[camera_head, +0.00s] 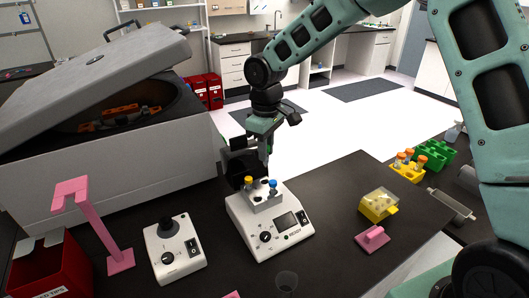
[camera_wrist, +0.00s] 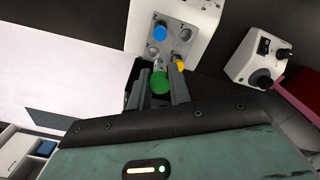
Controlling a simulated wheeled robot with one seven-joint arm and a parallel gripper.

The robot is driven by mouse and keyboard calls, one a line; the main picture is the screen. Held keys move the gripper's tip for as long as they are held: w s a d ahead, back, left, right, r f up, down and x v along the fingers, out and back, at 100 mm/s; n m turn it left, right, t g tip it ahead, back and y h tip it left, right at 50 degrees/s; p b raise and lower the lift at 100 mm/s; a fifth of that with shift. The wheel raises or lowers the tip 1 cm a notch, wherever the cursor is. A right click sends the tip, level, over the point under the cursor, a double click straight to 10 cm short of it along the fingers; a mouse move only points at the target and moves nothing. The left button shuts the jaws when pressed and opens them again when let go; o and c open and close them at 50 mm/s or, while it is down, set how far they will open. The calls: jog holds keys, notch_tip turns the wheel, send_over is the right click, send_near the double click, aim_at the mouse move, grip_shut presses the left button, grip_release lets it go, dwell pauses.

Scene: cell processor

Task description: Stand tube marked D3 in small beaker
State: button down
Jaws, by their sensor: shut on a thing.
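My gripper (camera_head: 262,158) hangs over the back edge of a white block device (camera_head: 268,228). In the wrist view my gripper (camera_wrist: 160,92) is shut on a green-capped tube (camera_wrist: 160,82); its marking cannot be read. I cannot tell whether its lower end is clear of the block. A blue-capped tube (camera_head: 272,184) and a yellow-capped tube (camera_head: 248,181) stand in the block; they also show in the wrist view as the blue cap (camera_wrist: 160,33) and yellow cap (camera_wrist: 178,65). A small clear beaker (camera_head: 286,281) stands in front of the device near the bottom of the head view.
A vortex-like device (camera_head: 174,248), a pink stand (camera_head: 88,215) and a red bin (camera_head: 50,268) are at left. A large open-lidded centrifuge (camera_head: 130,165) is behind them. A yellow box (camera_head: 378,205) and a pink piece (camera_head: 372,239) lie right. The tabletop between is clear.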

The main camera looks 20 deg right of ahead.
jog(key=s+a+f+b, duration=0.2)
jog(key=s+f+b, duration=0.1)
jog(key=s, duration=1)
jog(key=s+a+f+b, duration=0.2)
jog(key=s+f+b, duration=0.1)
jog(key=s, duration=1)
jog(key=shift+s+a+f+b, duration=0.15)
jog(key=shift+f+b, duration=0.05)
jog(key=shift+b, duration=0.15)
jog(key=shift+f, duration=0.1)
jog(key=shift+f+b, duration=2.4)
jog(key=shift+f, duration=0.2)
jog(key=shift+f+b, duration=1.35)
jog(key=shift+f, duration=0.1)
jog(key=c, duration=1.2)
grip_release()
